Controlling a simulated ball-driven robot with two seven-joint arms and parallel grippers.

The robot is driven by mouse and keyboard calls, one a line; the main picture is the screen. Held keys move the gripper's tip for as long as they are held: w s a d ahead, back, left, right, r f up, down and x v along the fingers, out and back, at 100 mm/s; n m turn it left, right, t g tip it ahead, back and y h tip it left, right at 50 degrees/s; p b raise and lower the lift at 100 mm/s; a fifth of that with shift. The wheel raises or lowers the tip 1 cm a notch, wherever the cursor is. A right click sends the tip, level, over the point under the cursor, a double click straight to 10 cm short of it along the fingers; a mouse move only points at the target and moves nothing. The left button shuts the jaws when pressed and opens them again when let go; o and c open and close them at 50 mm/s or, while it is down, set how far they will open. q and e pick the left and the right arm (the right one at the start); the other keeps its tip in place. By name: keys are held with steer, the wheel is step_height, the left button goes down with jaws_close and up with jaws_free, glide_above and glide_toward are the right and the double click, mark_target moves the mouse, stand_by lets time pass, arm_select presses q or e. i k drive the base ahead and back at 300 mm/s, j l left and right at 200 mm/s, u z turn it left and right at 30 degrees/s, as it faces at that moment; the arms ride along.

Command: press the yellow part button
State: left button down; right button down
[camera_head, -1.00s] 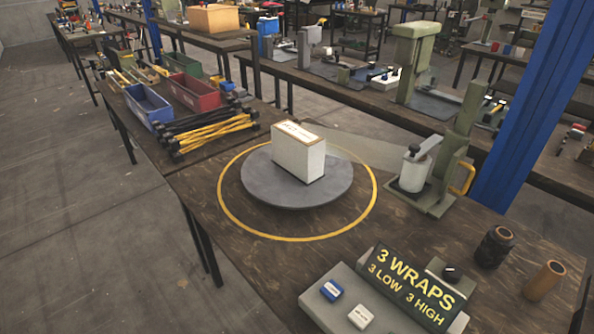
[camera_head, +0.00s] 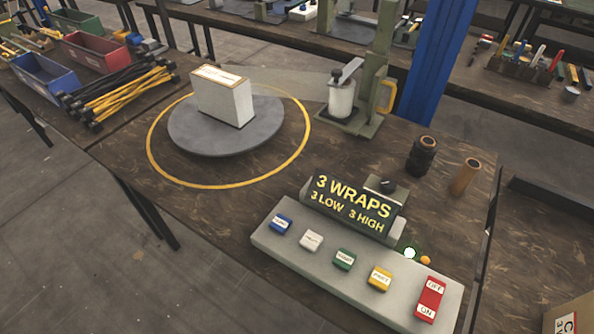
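The yellow button (camera_head: 380,278) sits on the sloped grey control panel (camera_head: 318,275) in the lower right of the head view. It is between the green button (camera_head: 344,259) and the red OFF/ON switch (camera_head: 430,298). A blue button (camera_head: 280,224) and a white button (camera_head: 311,241) are further left in the row. The yellow button has a white label, its lettering too small to read surely. A display (camera_head: 353,204) behind the row reads "3 WRAPS 3 LOW 3 HIGH". Neither gripper shows.
A white box (camera_head: 222,98) stands on the grey turntable (camera_head: 185,138) inside a yellow ring. A press-like stand (camera_head: 372,95), a black roll (camera_head: 422,155) and a brown roll (camera_head: 465,176) stand behind the panel. A glowing white light (camera_head: 409,253) and an orange one (camera_head: 425,260) are at the panel's back edge.

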mark_target(381, 280)
steer(key=z, duration=0.9)
